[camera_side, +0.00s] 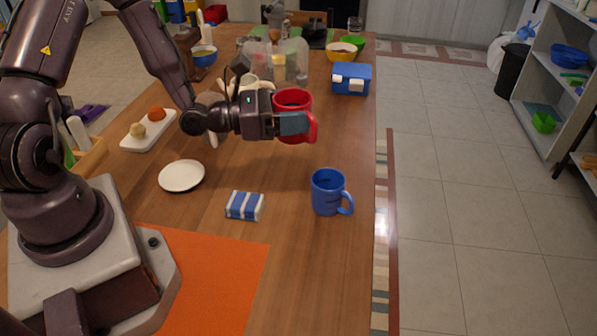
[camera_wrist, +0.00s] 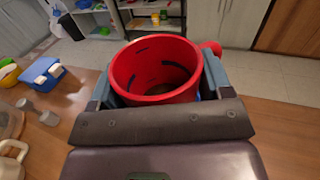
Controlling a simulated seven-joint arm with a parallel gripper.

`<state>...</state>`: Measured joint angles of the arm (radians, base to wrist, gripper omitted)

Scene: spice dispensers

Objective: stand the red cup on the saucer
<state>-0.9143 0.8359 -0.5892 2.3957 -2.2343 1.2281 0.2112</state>
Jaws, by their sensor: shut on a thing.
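The red cup (camera_side: 293,99) is upright between the fingers of my gripper (camera_side: 296,124), with its handle toward the right. In the wrist view the red cup (camera_wrist: 158,70) fills the space between the two fingers of my gripper (camera_wrist: 160,88), and its open top shows. The cup appears held above the table, though its base is partly hidden by the finger. The white saucer (camera_side: 182,176) lies flat and empty on the table, to the left of my gripper and closer to the side camera.
A blue mug (camera_side: 327,192) and a blue-and-white packet (camera_side: 244,206) stand right of the saucer. A white board with two round items (camera_side: 148,136) lies behind it. A blue box (camera_side: 351,79) and bowls stand farther back. Bare table lies between saucer and gripper.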

